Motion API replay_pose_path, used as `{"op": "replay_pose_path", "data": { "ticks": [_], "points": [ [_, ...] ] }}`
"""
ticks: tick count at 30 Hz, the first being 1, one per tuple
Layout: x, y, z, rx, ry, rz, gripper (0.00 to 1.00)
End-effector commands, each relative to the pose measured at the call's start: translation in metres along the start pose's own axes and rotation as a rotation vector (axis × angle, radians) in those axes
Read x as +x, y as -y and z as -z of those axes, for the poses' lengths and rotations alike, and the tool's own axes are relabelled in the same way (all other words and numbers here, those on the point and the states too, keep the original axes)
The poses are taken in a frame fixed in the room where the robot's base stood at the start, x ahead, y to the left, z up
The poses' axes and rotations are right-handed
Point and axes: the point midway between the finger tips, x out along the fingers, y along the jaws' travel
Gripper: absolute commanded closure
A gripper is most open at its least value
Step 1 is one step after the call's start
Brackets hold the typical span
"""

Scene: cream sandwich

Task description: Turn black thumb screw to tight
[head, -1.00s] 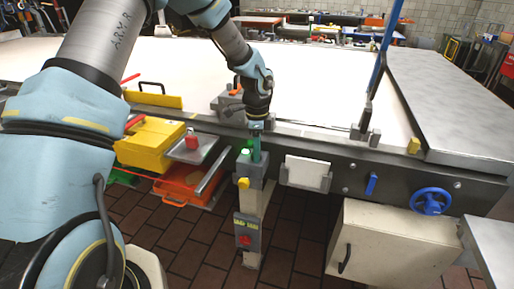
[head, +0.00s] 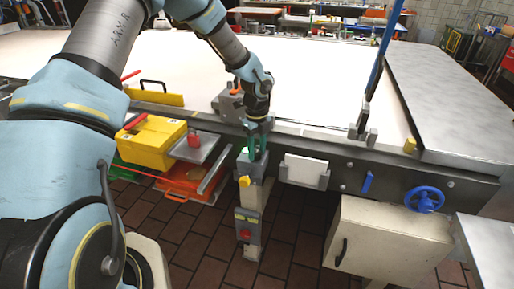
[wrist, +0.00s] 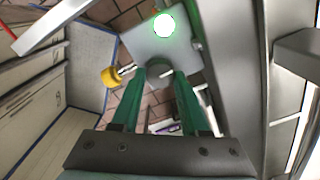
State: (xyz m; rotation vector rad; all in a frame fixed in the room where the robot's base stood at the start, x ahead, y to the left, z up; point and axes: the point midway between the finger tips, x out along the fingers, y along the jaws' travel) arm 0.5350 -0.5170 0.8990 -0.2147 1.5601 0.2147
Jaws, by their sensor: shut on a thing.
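My gripper (head: 257,152) points down onto the top of the cream post with a grey head (head: 251,167), at the front edge of the big table. In the wrist view its two green fingers (wrist: 160,76) close in from both sides on a dark round knob (wrist: 158,66), which looks like the black thumb screw. The knob stands on the grey top plate of the post and the fingertips touch its sides. In the head view the fingers hide the knob. Its tightness cannot be seen.
A lit green button (wrist: 163,25) sits on the same plate, close to the fingertips. A yellow knob (head: 244,181) sticks out of the post's side. A white card holder (head: 305,171) and blue handwheel (head: 424,199) are to the right; a yellow toolbox (head: 152,145) is to the left.

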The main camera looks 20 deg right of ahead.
Motion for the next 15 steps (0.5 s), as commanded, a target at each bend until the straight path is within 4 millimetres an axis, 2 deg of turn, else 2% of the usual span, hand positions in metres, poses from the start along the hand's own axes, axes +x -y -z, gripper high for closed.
{"op": "replay_pose_path", "data": {
  "ticks": [15],
  "points": [
    [-0.0002,0.0007,0.0008,0.06,-0.001,0.002,1.0]
  ]
}}
